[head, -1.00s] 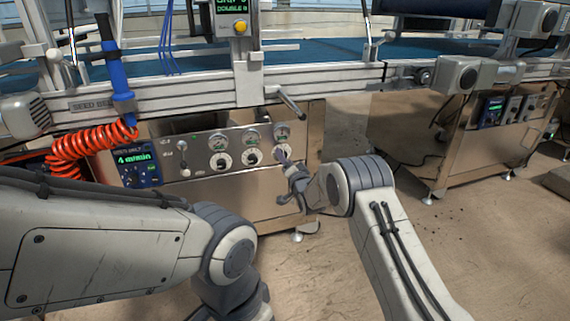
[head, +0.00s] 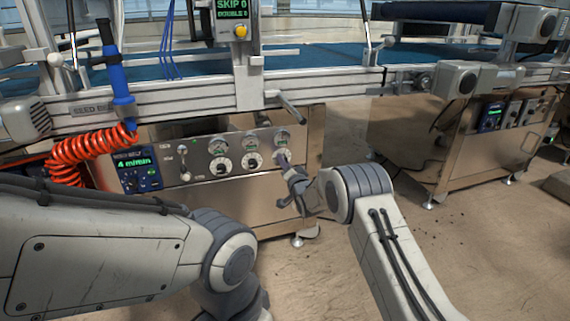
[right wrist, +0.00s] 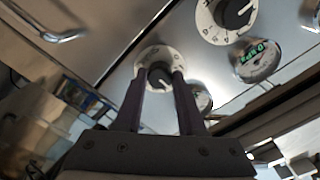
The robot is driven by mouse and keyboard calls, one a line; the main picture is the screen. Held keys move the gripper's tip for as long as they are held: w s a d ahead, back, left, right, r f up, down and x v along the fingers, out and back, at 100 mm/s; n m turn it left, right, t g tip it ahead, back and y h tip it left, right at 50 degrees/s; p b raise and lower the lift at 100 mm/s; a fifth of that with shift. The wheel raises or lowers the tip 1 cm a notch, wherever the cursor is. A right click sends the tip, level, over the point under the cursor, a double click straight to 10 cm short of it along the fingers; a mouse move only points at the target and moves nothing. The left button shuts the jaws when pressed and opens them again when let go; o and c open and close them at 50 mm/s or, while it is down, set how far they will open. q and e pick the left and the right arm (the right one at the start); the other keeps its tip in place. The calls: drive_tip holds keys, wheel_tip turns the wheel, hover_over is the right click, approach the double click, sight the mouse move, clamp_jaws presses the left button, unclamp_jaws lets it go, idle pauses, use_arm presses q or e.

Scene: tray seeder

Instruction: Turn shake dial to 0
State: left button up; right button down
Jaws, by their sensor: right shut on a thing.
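A round white dial (right wrist: 151,56) with a black knob sits on the steel control panel, and in the right wrist view its knob is between my fingertips. In the head view it is the rightmost of three dials in a row, largely hidden by my gripper. My right gripper (head: 282,160) is shut on this knob; it also shows in the right wrist view (right wrist: 160,78). The dial's lettering and pointer setting are too small or covered to read. My left gripper is out of sight; only my left arm shows.
Two other dials (head: 222,164) sit left of the held one, with small gauges above the row. A green-lit belt display (head: 133,171) and a toggle (head: 184,171) are further left. A metal handle (head: 290,106) juts out above the panel. Concrete floor lies open to the right.

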drive_tip(key=shift+d+r+n+p, duration=0.1)
drive_tip(key=shift+n+p, duration=0.85)
drive_tip(key=shift+n, duration=7.75)
drive_tip(key=c, duration=0.5)
unclamp_jaws()
